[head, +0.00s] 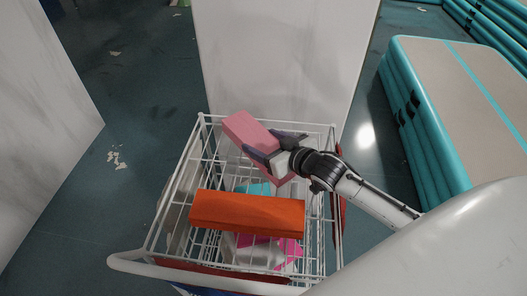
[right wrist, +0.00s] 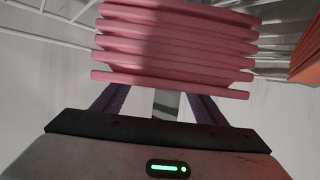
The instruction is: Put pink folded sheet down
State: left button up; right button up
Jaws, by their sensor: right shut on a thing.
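The pink folded sheet (head: 247,134) is held by my right gripper (head: 274,151) over the far part of the white wire cart (head: 202,150). In the right wrist view the pink folded sheet (right wrist: 175,45) shows its stacked folds, with the two dark fingers (right wrist: 160,103) closed on its near edge. I cannot tell whether the sheet touches anything below it. My left gripper is not in either view.
An orange folded block (head: 247,213) lies across the near part of the cart. Teal, white and magenta items (head: 262,250) lie lower in it. White panels stand behind and at the left. A teal and beige inflatable track (head: 450,110) is at the right.

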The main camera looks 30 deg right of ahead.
jog(key=shift+f, duration=1.35)
jog(key=shift+f, duration=0.2)
jog(key=o, duration=1.5)
jog(key=shift+f, duration=0.1)
jog(key=shift+s+r, duration=0.15)
jog(key=shift+r, duration=0.1)
jog(key=p+v, duration=0.1)
jog(key=v, duration=1)
jog(key=shift+s+r, duration=0.15)
jog(key=shift+s, duration=0.2)
